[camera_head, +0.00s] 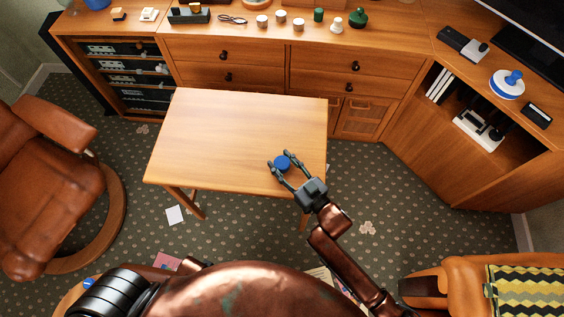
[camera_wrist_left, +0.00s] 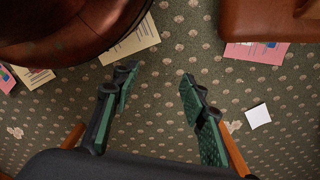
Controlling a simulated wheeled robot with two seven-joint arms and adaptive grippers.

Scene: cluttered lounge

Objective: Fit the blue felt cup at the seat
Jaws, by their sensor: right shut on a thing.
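The blue felt cup (camera_head: 282,162) is a small round blue piece over the right part of the wooden table (camera_head: 215,130). My right gripper (camera_head: 281,164) has its two fingers closed around it, one on each side. I cannot tell whether the cup touches the tabletop. In the left wrist view my left gripper (camera_wrist_left: 157,78) has its fingers wide apart with nothing between them, above the patterned carpet. I cannot make out for certain which spot is the seat; a brown leather armchair (camera_head: 45,165) stands at the left.
The tabletop is otherwise bare. A long wooden sideboard (camera_head: 250,55) with small items on top runs behind it. A white disc with a blue knob (camera_head: 508,83) lies on the right cabinet. Papers, such as a white sheet (camera_head: 175,215), lie on the carpet.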

